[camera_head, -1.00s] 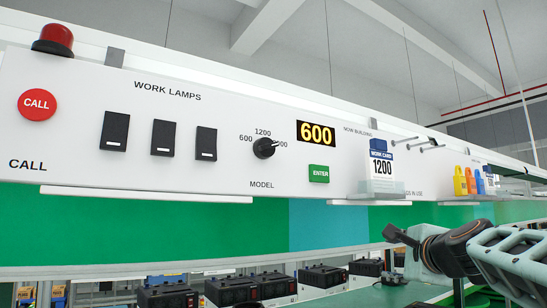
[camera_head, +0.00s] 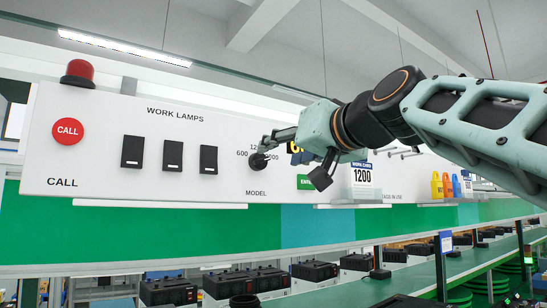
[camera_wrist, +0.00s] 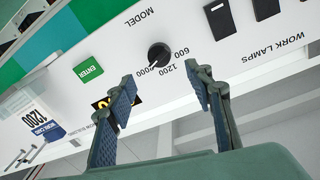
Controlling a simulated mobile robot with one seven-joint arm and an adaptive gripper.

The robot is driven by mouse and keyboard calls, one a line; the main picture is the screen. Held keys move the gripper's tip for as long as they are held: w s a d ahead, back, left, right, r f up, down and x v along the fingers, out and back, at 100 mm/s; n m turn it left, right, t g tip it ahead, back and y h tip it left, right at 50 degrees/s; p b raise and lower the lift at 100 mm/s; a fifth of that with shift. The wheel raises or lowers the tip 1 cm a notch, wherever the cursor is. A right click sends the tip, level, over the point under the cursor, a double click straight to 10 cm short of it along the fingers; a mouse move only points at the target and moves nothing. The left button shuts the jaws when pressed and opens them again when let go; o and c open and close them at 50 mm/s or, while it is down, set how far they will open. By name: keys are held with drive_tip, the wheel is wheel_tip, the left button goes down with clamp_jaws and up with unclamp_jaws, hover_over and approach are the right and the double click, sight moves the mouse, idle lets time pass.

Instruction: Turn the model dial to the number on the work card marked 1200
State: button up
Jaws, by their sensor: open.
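The model dial (camera_head: 258,161) is a black round knob on the white panel, with 600, 1200 and a third number ending in 000 around it. It also shows in the wrist view (camera_wrist: 159,56), where its light mark seems to face the third number; I cannot be sure. My gripper (camera_head: 270,141) is in front of the panel by the dial. In the wrist view my gripper (camera_wrist: 163,84) is open and empty, its fingertips apart with the dial beyond the gap. The work card (camera_head: 362,174) reads 1200 and stands in a clear holder right of the dial.
Black lamp switches (camera_head: 171,155) and the red CALL button (camera_head: 68,131) are left of the dial. Coloured tags (camera_head: 447,186) hang at the right.

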sight(263, 160)
drive_tip(key=p+x, duration=0.2)
drive_tip(key=x, duration=0.7)
drive_tip(key=shift+f, duration=0.1)
drive_tip(key=c, duration=1.2)
drive_tip(key=shift+o, duration=0.2)
